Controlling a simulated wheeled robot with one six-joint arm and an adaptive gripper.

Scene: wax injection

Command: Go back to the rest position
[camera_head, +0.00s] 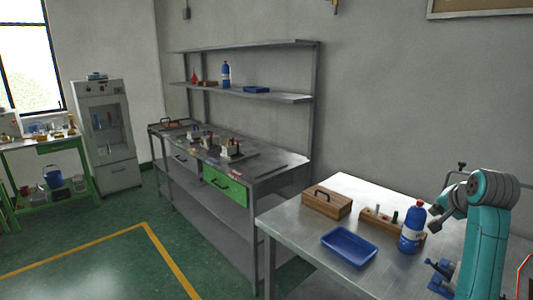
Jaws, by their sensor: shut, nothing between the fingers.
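My teal arm (484,245) rises at the right edge of the head view, over the near steel table (300,228). At its end, my dark grey gripper (437,216) is above the table's right part, close to the blue bottle (411,232) in the picture. The gripper is small and partly merged with the arm's joints. It looks shut, and nothing shows between its fingers. I cannot tell the exact gap between gripper and bottle.
On the near table are a wooden box with a handle (327,202), a wooden rack (377,217), a blue tray (349,246) and a blue vise (441,275). A workbench with shelves (245,92) stands behind. A grey cabinet (105,135) is at left. Green floor is clear at lower left.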

